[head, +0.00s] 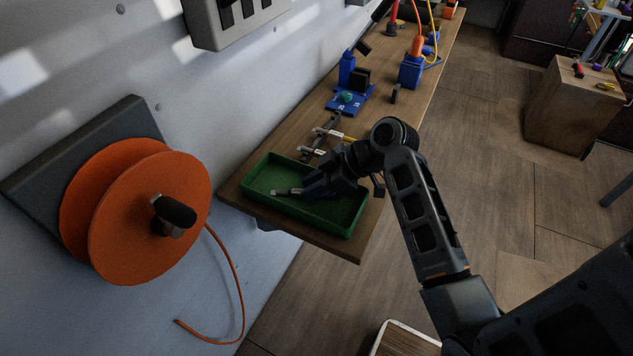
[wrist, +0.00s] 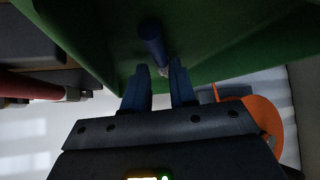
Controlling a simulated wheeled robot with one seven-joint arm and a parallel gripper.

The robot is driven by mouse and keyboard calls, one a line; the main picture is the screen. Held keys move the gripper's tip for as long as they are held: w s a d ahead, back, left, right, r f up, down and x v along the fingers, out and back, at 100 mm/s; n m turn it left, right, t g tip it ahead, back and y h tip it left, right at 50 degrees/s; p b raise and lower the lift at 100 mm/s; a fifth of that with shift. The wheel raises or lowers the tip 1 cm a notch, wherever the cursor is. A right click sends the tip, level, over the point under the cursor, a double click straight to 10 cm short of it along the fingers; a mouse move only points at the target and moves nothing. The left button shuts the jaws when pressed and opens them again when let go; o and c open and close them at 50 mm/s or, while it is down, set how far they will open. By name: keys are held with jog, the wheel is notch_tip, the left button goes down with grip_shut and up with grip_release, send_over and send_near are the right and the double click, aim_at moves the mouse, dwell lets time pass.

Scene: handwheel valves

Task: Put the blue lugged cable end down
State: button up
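The blue lugged cable end (wrist: 152,38) shows in the wrist view as a blue cylinder over the green tray floor, its near end between my fingertips. In the head view a grey metal lug (head: 284,192) shows inside the green tray (head: 345,224), just left of my fingers; the rest is hard to tell from the dark fingers. My gripper (wrist: 160,72) reaches down into the tray in the head view (head: 306,189). Its fingers stand apart, with a gap beside the cable end. I cannot tell whether the right finger touches it.
The tray sits at the near end of a wooden bench (head: 292,236). Clamps with white labels (head: 318,140) and a blue fixture (head: 350,97) stand behind it. An orange cable reel (head: 140,215) is on the wall at left. A wooden cabinet (head: 570,105) stands at right.

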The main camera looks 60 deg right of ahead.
jog(key=shift+s+a+f, duration=0.25)
jog(key=shift+a+f, duration=0.15)
jog(key=shift+f, duration=0.1)
jog(key=w+v, duration=0.1)
jog(key=v, duration=1.1)
jog(key=shift+s+d+r+b, duration=0.3)
jog(key=shift+r+b, duration=0.1)
jog(key=shift+r, duration=0.25)
